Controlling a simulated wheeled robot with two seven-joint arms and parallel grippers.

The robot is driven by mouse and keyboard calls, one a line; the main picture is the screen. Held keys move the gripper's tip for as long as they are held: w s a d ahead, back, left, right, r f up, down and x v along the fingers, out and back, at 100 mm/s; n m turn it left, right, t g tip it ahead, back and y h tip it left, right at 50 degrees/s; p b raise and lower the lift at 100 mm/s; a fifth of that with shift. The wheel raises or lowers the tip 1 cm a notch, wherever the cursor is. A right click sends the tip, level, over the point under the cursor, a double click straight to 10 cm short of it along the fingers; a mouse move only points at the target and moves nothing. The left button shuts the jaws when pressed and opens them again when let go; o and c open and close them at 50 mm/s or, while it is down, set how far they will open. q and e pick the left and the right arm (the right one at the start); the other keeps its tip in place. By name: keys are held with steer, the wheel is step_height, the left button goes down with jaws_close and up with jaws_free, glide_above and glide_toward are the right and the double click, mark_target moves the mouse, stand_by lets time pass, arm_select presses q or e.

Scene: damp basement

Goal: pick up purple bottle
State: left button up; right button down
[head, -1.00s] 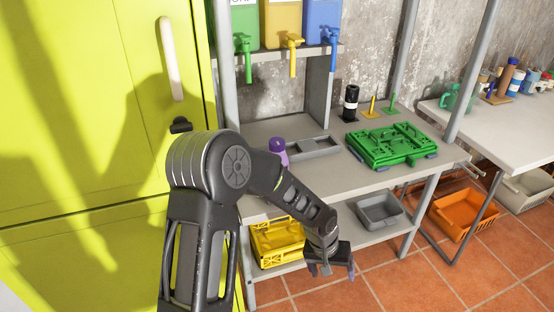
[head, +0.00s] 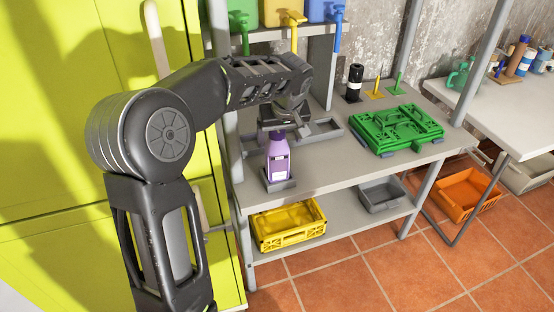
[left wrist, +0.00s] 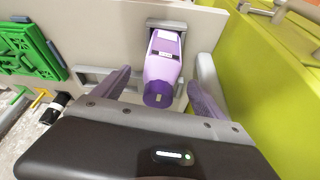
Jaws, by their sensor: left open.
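The purple bottle (head: 278,158) stands upright in a small grey holder (head: 279,185) at the near left of the grey shelf top. It has a pale label and a darker purple cap. In the left wrist view the bottle (left wrist: 163,66) shows cap towards the camera, between the two spread fingers of my left gripper (left wrist: 160,88). The gripper is open and empty. My right gripper is not in view.
A grey tray (head: 325,133) lies behind the bottle. A folded green crate (head: 395,130) is to the right, with a black bottle (head: 354,83) behind it. A yellow crate (head: 288,224) sits on the lower shelf. The yellow-green cabinet (head: 60,130) stands close on the left.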

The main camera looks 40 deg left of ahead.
mark_target(278, 148)
arm_select(q)
steer(key=shift+w+a+f, duration=0.1)
steer(key=shift+f, duration=0.3)
steer(key=p+x, duration=0.1)
steer(key=x, duration=0.4)
steer(key=shift+a+f, duration=0.1)
steer(key=shift+f, duration=0.05)
steer(key=shift+c, duration=0.4)
jaws_close()
stand_by(0.7)
